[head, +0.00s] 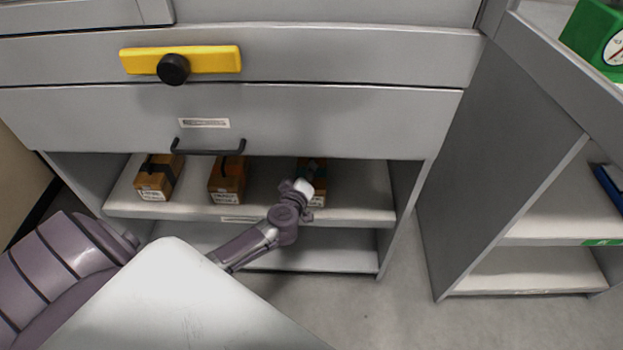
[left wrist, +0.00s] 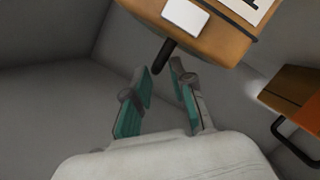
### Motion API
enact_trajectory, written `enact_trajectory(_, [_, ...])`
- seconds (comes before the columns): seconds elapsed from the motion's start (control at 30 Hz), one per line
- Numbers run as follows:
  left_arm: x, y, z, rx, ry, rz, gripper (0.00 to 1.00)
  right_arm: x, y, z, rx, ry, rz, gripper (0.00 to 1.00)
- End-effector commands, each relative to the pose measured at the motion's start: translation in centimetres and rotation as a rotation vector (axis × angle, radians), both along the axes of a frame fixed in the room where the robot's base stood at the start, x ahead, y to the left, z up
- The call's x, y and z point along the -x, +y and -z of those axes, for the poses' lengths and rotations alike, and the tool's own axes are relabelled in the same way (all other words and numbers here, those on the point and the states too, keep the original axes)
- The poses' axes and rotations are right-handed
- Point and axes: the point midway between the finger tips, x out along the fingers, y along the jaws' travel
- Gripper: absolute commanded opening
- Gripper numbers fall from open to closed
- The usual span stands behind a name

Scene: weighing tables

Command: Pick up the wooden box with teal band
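Three small wooden boxes sit in a row on the upper open shelf in the head view. The right box (head: 319,183) is partly hidden by my left gripper (head: 302,188); its band looks dark and I cannot tell whether it is teal. My right gripper is not in view.
A drawer with a black handle (head: 208,150) overhangs the shelf (head: 260,206). A lower shelf (head: 310,252) looks empty. A second grey unit stands at right, with a green scale (head: 597,35) on top. In the left wrist view, an orange-banded box (left wrist: 297,88) is at right.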

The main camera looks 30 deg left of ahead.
Motion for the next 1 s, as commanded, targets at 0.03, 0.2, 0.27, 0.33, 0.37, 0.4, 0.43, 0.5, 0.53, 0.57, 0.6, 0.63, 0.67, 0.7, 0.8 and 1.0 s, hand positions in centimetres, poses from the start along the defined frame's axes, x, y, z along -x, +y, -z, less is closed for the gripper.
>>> enact_trajectory(0.03, [-0.2,0.1,0.1,0.0,0.0,0.0,0.24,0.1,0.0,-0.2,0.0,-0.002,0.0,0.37])
enact_trajectory(0.2, [-2.0,0.8,0.3,0.0,-0.003,0.0,0.24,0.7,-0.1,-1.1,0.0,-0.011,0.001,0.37])
enact_trajectory(0.27, [-2.9,1.2,0.4,-0.001,-0.003,0.0,0.24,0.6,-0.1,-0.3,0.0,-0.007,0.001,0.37])
enact_trajectory(0.33, [-3.8,1.5,0.6,-0.001,-0.002,-0.001,0.24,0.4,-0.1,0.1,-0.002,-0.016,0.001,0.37])
enact_trajectory(0.37, [-4.2,1.6,0.6,-0.001,-0.002,-0.001,0.24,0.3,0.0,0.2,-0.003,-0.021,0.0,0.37])
enact_trajectory(0.4, [-4.5,1.8,0.7,-0.001,0.0,-0.001,0.24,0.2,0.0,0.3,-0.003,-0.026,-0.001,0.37])
enact_trajectory(0.43, [-4.7,1.8,0.6,-0.001,0.0,0.0,0.24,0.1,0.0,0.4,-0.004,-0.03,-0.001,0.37])
enact_trajectory(0.5, [-5.0,1.9,0.6,0.0,-0.001,0.001,0.24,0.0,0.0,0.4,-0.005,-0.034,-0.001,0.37])
enact_trajectory(0.53, [-5.0,1.9,0.6,0.0,0.0,0.001,0.24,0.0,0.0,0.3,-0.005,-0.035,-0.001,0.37])
enact_trajectory(0.57, [-5.0,1.9,0.5,0.0,0.0,0.001,0.24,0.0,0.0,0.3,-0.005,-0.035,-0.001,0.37])
enact_trajectory(0.6, [-5.0,1.9,0.5,0.0,0.001,0.001,0.24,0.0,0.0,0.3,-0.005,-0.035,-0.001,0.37])
enact_trajectory(0.63, [-5.0,1.9,0.5,0.0,0.001,0.001,0.24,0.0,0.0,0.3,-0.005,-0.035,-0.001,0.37])
enact_trajectory(0.67, [-5.0,1.9,0.5,0.0,0.001,0.001,0.24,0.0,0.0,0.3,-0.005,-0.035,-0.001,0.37])
enact_trajectory(0.7, [-5.0,1.9,0.5,0.0,0.001,0.001,0.24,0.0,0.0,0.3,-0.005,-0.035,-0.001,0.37])
enact_trajectory(0.8, [-5.0,1.9,0.5,0.0,0.001,0.001,0.09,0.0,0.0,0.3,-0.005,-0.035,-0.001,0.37])
enact_trajectory(1.0, [-5.0,1.9,0.5,0.0,0.001,0.001,0.0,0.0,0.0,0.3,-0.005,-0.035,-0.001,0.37])
